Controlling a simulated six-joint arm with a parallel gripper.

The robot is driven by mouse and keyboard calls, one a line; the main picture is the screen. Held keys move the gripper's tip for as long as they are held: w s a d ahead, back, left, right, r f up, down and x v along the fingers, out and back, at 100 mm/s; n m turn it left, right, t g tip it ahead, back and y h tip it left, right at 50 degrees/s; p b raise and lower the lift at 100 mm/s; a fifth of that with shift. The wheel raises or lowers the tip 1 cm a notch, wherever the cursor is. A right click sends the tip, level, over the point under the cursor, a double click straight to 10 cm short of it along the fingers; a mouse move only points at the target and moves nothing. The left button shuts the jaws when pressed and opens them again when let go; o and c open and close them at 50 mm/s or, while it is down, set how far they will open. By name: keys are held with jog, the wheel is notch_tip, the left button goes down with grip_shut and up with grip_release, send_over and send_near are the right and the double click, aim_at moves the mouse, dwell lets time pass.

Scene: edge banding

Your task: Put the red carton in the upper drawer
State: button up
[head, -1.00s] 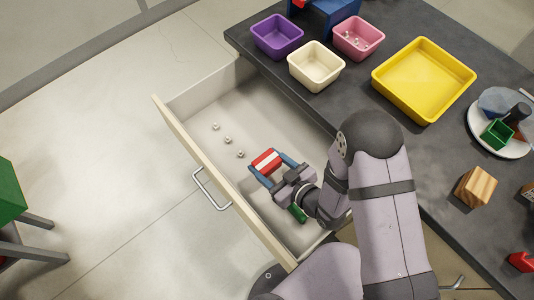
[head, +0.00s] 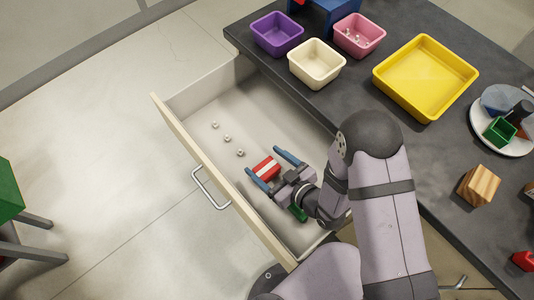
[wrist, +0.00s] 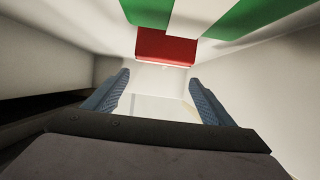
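The red carton (head: 265,168), with a white band across it, is inside the pulled-out upper drawer (head: 232,108). My gripper (head: 262,160) reaches into the drawer, with its blue fingers spread apart on either side of the carton. In the head view there is a gap between the carton and the right finger; contact with the left finger cannot be told. In the wrist view the open fingers (wrist: 160,80) have nothing between their tips, and a red face (wrist: 166,46) shows beyond them, beside white and green surfaces.
Several small metal nuts (head: 228,139) lie on the drawer floor. A green object (head: 298,213) shows beside my gripper. The dark countertop (head: 355,95) holds purple (head: 277,35), cream (head: 316,64) and pink (head: 359,36) bins, a yellow tray (head: 425,112) and a wooden block (head: 479,186).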

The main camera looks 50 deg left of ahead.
jog(key=shift+r, duration=0.1)
jog(key=shift+r+p, duration=0.55)
jog(key=shift+p, duration=0.05)
jog(key=p+v, duration=0.1)
jog(key=v, duration=0.3)
jog(key=shift+f, duration=0.1)
